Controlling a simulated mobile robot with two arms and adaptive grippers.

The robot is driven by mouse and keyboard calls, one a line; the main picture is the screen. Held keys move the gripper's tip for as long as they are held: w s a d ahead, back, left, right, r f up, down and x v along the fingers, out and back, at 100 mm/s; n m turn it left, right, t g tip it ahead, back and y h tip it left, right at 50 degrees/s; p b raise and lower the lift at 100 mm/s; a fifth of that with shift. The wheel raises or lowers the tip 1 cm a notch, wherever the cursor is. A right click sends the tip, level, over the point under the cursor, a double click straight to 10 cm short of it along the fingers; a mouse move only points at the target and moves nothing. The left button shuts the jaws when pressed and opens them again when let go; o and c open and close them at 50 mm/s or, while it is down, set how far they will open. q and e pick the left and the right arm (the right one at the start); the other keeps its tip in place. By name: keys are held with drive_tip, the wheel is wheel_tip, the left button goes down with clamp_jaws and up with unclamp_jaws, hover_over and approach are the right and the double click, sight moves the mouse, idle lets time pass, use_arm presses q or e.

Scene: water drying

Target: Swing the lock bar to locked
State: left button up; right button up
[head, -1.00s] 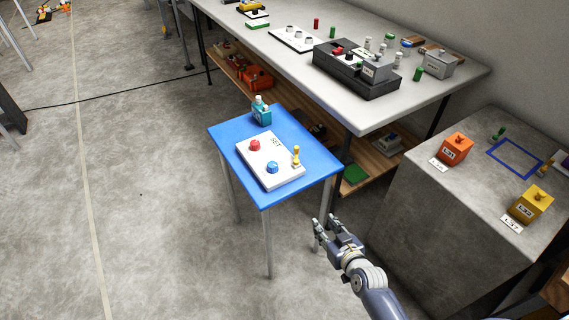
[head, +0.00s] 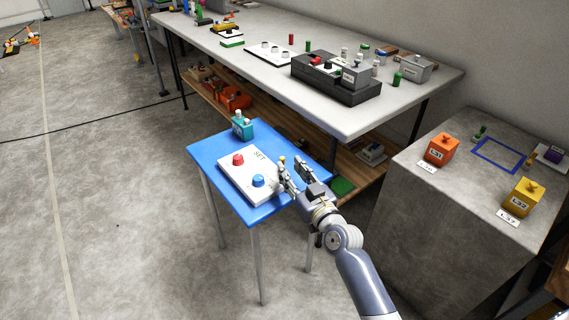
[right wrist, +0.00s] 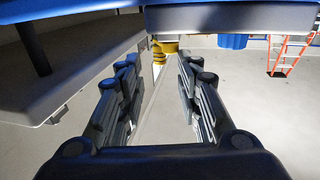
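A white panel (head: 233,183) marked SET lies on a small blue table (head: 207,151). It carries a red knob (head: 238,159) and a blue knob (head: 258,181). The top of a yellow upright piece (head: 282,160), possibly the lock bar, shows just beyond my right gripper (head: 293,167), whose fingers hide its lower part. In the right wrist view, the gripper's two fingers (right wrist: 155,75) stand apart, with a yellow piece (right wrist: 159,56) near the gap at their far end. I cannot tell whether they touch it. My left gripper is not in view.
A teal block (head: 242,130) stands on the blue table's far corner. A long grey workbench (head: 362,118) with a dark tray lies behind. A grey stand (head: 440,200) at right holds an orange box (head: 441,149) and a yellow box (head: 523,197).

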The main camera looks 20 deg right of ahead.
sight(283, 160)
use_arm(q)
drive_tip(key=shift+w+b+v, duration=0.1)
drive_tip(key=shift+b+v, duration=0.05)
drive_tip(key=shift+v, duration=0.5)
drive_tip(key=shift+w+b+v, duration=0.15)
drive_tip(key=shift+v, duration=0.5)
use_arm(e)
drive_tip(key=shift+w+a, duration=0.2)
drive_tip(key=shift+w, duration=0.9)
drive_tip(key=shift+w+a, duration=0.15)
drive_tip(key=shift+w, duration=0.95)
